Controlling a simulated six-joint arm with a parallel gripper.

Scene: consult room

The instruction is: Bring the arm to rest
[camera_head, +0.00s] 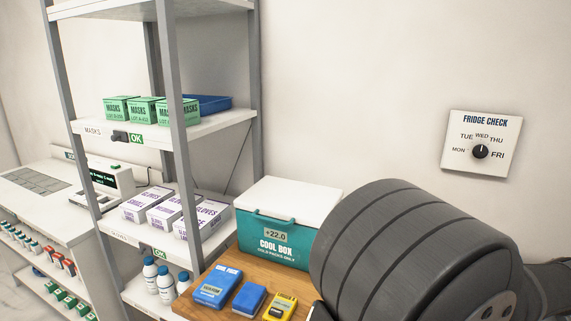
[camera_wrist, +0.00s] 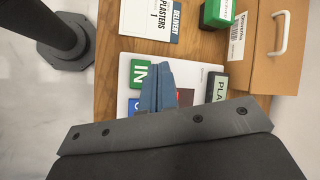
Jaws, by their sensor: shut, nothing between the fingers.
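My gripper (camera_wrist: 153,82) shows in the wrist view as two blue-grey fingers pressed together, shut and empty. It is above a wooden table (camera_wrist: 106,72) and overlaps a white board (camera_wrist: 184,78) in the picture; its height above the board is unclear. A large dark link of my arm fills the lower right of the head view. My gripper is not visible there.
Beneath are a green IN block (camera_wrist: 140,73), a PLASTERS delivery card (camera_wrist: 150,18), a green box (camera_wrist: 216,13) and a cardboard box (camera_wrist: 258,60). A cool box (camera_head: 285,225) and blue packs (camera_head: 217,287) stand near my arm. Shelving is left.

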